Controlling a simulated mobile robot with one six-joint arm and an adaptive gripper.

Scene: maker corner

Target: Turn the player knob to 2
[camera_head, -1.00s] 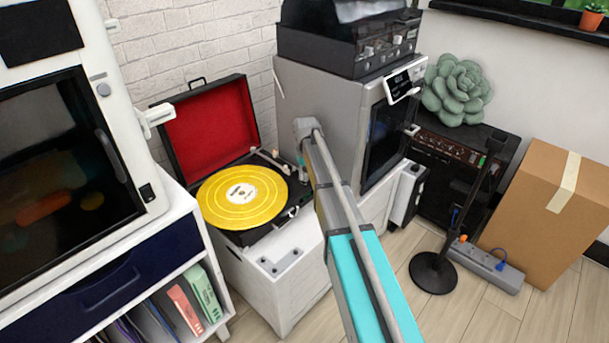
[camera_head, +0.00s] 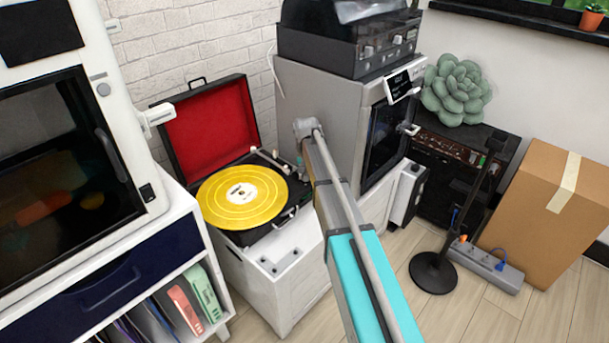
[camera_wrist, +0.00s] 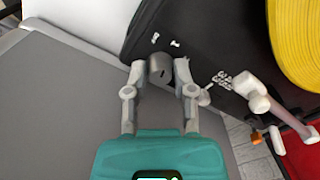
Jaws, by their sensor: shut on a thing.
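The record player (camera_head: 250,237) stands open on a white cabinet, with a red-lined lid (camera_head: 212,125) and a yellow record (camera_head: 240,196) on it. In the wrist view, the grey player knob (camera_wrist: 160,69) sits at the corner of the black deck, with a dark mark on its top. My gripper (camera_wrist: 160,72) has one fingertip on each side of the knob and is shut on it. In the head view my arm hides the knob and the fingertips. I cannot read any numbers near the knob.
The white tonearm (camera_wrist: 261,100) is to the right of the fingers in the wrist view. A grey machine (camera_head: 318,105) stands close behind and right of my arm. A white-framed unit (camera_head: 150,240) is at the left. A microphone stand (camera_head: 433,272) and cardboard box (camera_head: 530,200) are on the right.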

